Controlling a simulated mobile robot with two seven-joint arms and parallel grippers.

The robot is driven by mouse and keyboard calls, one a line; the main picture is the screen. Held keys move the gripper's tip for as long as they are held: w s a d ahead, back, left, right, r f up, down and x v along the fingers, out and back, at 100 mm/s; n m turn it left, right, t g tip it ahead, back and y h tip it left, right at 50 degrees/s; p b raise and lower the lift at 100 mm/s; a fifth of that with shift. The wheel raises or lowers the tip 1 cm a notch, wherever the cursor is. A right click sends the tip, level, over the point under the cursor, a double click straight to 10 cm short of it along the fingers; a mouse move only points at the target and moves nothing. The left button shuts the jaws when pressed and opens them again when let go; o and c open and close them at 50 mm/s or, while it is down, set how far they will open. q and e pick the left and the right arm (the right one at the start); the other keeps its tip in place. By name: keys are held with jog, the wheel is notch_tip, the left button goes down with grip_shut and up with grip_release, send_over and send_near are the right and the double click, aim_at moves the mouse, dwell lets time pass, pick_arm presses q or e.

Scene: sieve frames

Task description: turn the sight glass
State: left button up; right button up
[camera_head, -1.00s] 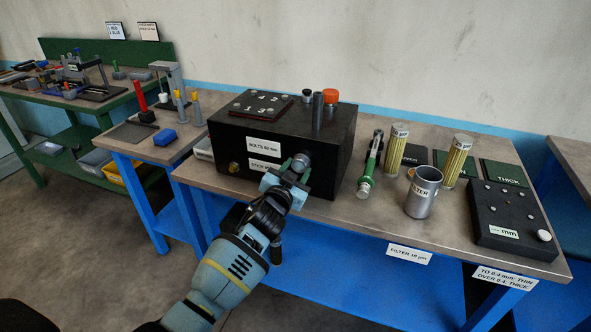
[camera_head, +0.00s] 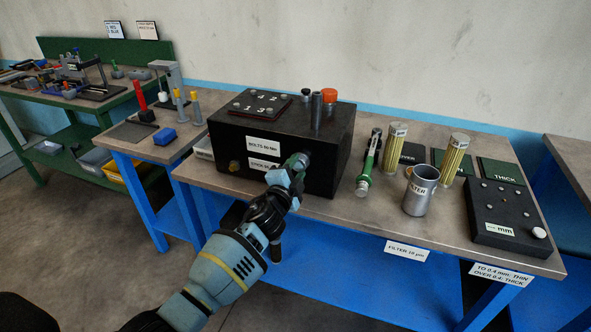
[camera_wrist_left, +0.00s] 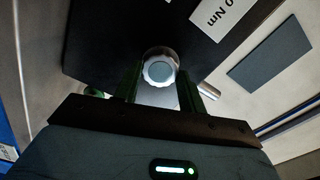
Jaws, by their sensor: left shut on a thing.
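The sight glass (camera_wrist_left: 160,70) is a round, pale, ridged cap with a grey-blue face on the front of the black box (camera_head: 345,150). In the head view it is mostly hidden by my gripper. My left gripper (camera_head: 297,163) reaches the lower right of the box front. In the left wrist view its dark green fingers lie on either side of the sight glass, shut on it. My right gripper is not in view.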

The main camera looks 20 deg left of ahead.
pick_arm(q)
jog(key=shift+m, duration=0.6)
jog(key=o, duration=1)
jog(key=shift+c, duration=0.2)
jog(key=s+p, duration=0.1)
jog(key=s, duration=0.6)
jog(key=shift+s+a, duration=0.15)
jog(key=shift+s, duration=0.25)
